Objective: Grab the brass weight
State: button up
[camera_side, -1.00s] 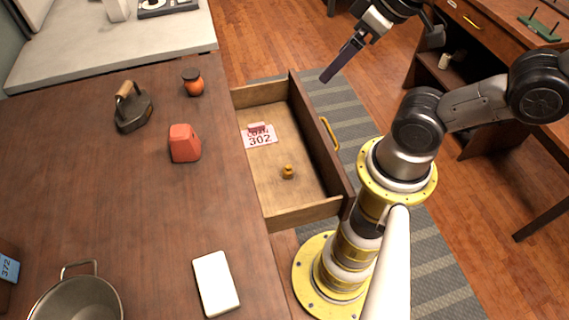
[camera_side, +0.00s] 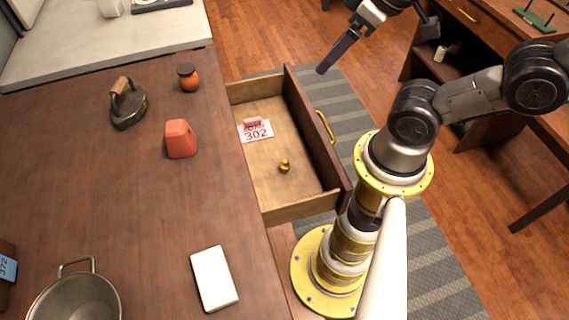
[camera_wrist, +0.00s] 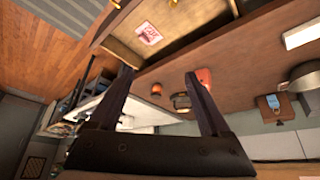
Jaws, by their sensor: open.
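The brass weight (camera_side: 285,167) is a small golden knobbed piece. It stands upright on the floor of the open wooden drawer (camera_side: 287,211), towards the near end in the side view. My gripper (camera_side: 321,71) is up beyond the drawer's far end in the side view, well apart from the weight, with dark fingers slanting down. In the wrist view my gripper (camera_wrist: 158,74) has its two fingers spread, with nothing between them.
The drawer front has a yellow handle (camera_side: 326,127). On the desk are a red block (camera_side: 181,140), an orange jar (camera_side: 189,79), an iron (camera_side: 128,107), a pot (camera_side: 75,298) and a white pad (camera_side: 214,278).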

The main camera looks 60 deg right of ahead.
jog(key=c, duration=0.4)
jog(key=m+g+y, duration=0.1)
jog(key=m+y, duration=0.2)
jog(key=m, duration=0.6)
send_over(286, 160)
notch_tip(286, 160, down, 6)
jog(key=f+m+g, duration=0.1)
jog(key=f+m, duration=0.2)
jog(key=f, duration=0.4)
jog(key=d+f+m+g+y, duration=0.1)
jog(key=f+m, duration=0.2)
jog(key=f, duration=0.5)
jog(key=d+f+m+g, duration=0.1)
jog(key=f+m, duration=0.2)
jog(key=f, duration=0.5)
jog(key=shift+s+g+y, duration=0.15)
jog(key=shift+g+y, duration=0.15)
jog(key=shift+g, duration=0.1)
jog(key=shift+d+x, duration=0.1)
jog(key=shift+x, duration=1.35)
jog(key=shift+d+x, duration=0.15)
jog(key=shift+x, duration=1.3)
